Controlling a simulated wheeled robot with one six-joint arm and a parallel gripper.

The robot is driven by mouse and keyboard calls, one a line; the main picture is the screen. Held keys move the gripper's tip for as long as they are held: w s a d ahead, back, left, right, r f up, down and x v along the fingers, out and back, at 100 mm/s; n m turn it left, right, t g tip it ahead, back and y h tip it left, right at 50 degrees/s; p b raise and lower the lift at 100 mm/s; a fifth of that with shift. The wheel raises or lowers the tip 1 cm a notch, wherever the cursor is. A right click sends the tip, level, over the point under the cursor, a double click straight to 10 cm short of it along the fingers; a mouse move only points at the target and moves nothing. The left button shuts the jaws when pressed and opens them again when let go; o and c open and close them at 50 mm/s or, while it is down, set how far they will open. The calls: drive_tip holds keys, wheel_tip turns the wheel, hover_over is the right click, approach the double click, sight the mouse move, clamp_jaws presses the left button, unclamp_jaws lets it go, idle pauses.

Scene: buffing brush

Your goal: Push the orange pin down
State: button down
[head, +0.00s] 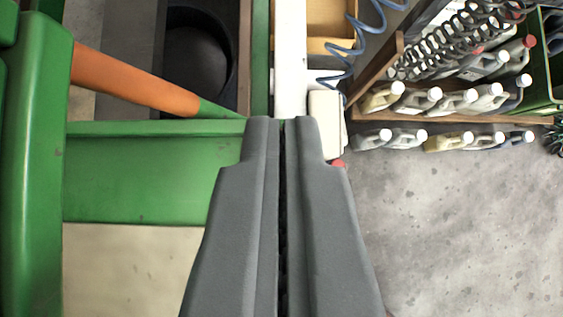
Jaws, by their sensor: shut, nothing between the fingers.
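My gripper (282,122) fills the lower middle of the head view, its two grey fingers side by side and shut with only a thin dark line between them. An orange rod (135,82) slants from the green housing at the left down towards the fingertips. Its near end turns green just left of the fingertips. I cannot tell whether this rod is the orange pin. The fingers hide what lies directly below them. A small red part (339,163) shows just right of the fingers, mostly hidden.
A green machine body (30,170) stands at the left, with a green crossbar (140,180). A white post (290,50) and a pale box (326,120) are beyond the fingertips. Several jugs (480,100) and blue coiled hoses (350,60) are at upper right. Concrete floor (460,230) is clear at lower right.

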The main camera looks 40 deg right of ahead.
drive_tip(key=shift+f, duration=2.15)
drive_tip(key=shift+f, duration=1.75)
drive_tip(key=v, duration=1.7)
drive_tip(key=shift+s+r, duration=0.2)
drive_tip(key=shift+r, duration=0.05)
drive_tip(key=shift+a, duration=0.1)
